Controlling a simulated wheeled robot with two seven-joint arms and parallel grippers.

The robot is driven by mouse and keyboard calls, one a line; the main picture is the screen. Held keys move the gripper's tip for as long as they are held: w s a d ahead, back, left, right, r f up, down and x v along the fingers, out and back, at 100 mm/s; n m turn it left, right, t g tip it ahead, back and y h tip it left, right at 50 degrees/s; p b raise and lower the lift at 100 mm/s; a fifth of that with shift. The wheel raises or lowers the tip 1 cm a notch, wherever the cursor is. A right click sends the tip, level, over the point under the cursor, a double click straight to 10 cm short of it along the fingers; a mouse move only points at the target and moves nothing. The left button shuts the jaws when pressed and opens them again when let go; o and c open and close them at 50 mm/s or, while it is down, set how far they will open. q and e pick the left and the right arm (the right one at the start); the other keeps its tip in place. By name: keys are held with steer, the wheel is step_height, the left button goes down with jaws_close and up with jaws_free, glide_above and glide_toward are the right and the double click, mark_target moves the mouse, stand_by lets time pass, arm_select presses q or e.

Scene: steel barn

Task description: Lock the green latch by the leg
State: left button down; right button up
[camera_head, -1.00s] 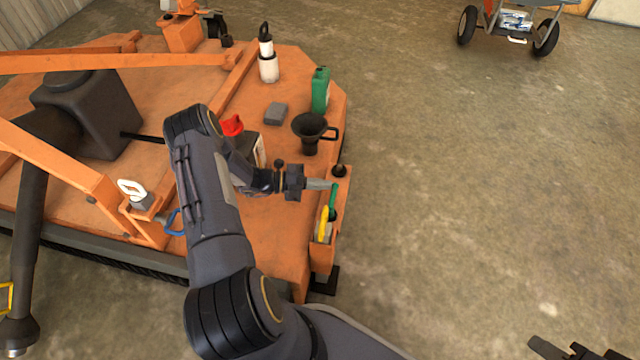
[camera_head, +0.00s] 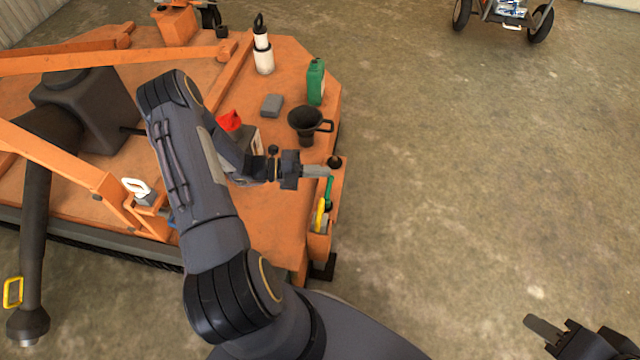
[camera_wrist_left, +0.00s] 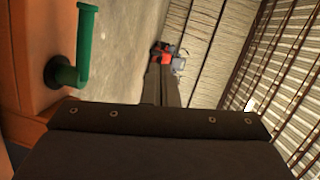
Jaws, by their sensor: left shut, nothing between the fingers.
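The green latch (camera_head: 328,190) is a thin handle on the orange bracket at the right edge of the orange machine deck, beside a yellow handle (camera_head: 320,214). In the left wrist view the green latch (camera_wrist_left: 84,45) is an L-shaped bar on a round pivot, left of the fingers. My left gripper (camera_head: 328,171) is shut and empty, its tip close to the latch's far end in the head view; contact cannot be told. My right gripper (camera_head: 545,328) is at the lower right, far from the latch; its jaw opening is unclear. A black foot (camera_head: 323,268) shows below the bracket.
A black funnel (camera_head: 306,122), green bottle (camera_head: 316,82), grey block (camera_head: 272,105) and white canister (camera_head: 263,60) stand on the deck near my left arm. A black knob (camera_head: 334,161) sits beside the gripper tip.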

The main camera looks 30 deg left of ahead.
arm_select(q)
steer(key=s+d+r+p, duration=0.1)
steer(key=s, duration=0.1)
steer(key=s+d+r, duration=0.1)
steer(key=s+d, duration=0.1)
steer(key=s+d+r+p, duration=0.1)
steer(key=s+r, duration=0.1)
steer(key=s, duration=0.1)
steer(key=shift+d+p, duration=0.2)
steer(key=shift+p, duration=0.1)
steer(key=shift+s+d+r, duration=0.15)
steer(key=shift+s+d, duration=0.2)
steer(key=shift+s, duration=0.15)
steer(key=s+d+r+m+g+y, duration=0.15)
steer(key=r+m+g, duration=0.25)
steer(key=r+m, duration=0.45)
steer(key=s+d+r+m+g, duration=0.25)
steer(key=r+m, duration=0.35)
steer(key=m, duration=0.5)
steer(key=s+r+m+t+y, duration=0.1)
steer(key=s+r+m+y, duration=0.35)
steer(key=m, duration=0.65)
steer(key=s+r+m+t+y, duration=0.25)
steer(key=s+r+m, duration=0.25)
steer(key=m, duration=0.7)
step_height(320, 180, up, 27)
steer(key=y+p, duration=0.1)
steer(key=p, duration=2.6)
steer(key=shift+d+g+p, duration=0.3)
steer(key=shift+g, duration=0.1)
